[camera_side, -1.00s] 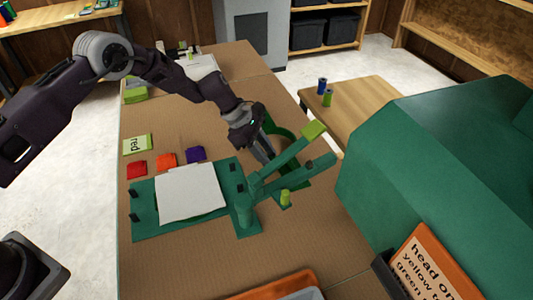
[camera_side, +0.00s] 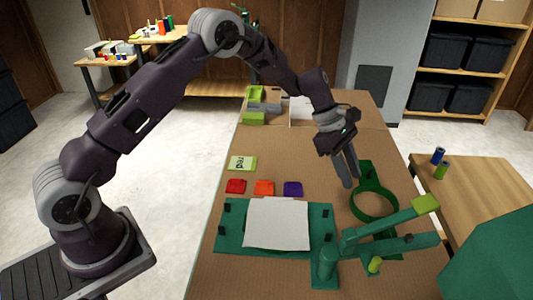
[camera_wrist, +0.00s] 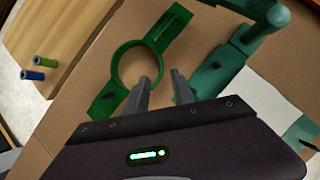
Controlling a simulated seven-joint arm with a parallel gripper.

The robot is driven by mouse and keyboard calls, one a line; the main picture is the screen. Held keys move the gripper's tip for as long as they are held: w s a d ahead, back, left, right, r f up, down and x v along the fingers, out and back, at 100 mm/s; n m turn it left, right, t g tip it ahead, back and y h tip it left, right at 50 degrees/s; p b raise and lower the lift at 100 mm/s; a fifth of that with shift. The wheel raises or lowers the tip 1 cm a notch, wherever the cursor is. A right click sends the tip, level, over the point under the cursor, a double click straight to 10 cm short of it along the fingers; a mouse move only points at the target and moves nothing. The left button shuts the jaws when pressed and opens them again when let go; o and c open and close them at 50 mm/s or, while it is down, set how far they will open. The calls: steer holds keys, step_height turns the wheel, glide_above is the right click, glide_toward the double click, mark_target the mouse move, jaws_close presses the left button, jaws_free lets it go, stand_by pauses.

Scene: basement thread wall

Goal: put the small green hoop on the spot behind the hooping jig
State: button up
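The jig's lever arm (camera_side: 385,228), with a lime pad, crosses near the hoop's front side. My gripper (camera_side: 351,181) is open and empty, pointing down just left of the hoop, apparently above the table. In the wrist view, the hoop (camera_wrist: 115,68) lies beyond my fingertips (camera_wrist: 159,76); the left finger overlaps its lower rim. I cannot tell whether they touch.
Blue (camera_side: 438,156) and green (camera_side: 442,170) spools stand on a side table. A large green body (camera_side: 500,245) fills the front right.

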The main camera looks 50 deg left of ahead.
steer(key=s+a+r+m+t+y, duration=0.1)
steer(key=s+a+r+m+y, duration=0.15)
steer(key=s+r+m, duration=0.95)
steer(key=s+a+r+m+t+y, duration=0.1)
steer(key=s+a+r+m, duration=0.1)
steer(key=s, duration=0.6)
steer(key=s+a+r+m+t+y, duration=0.1)
steer(key=s+a+r+m, duration=0.2)
steer(key=s, duration=0.6)
steer(key=s+a+r+m+t+y, duration=0.1)
steer(key=s+a+r+m, duration=0.1)
steer(key=s, duration=0.7)
steer(key=shift+s+a+r, duration=0.25)
steer(key=shift+a+r, duration=0.25)
steer(key=shift+a, duration=0.05)
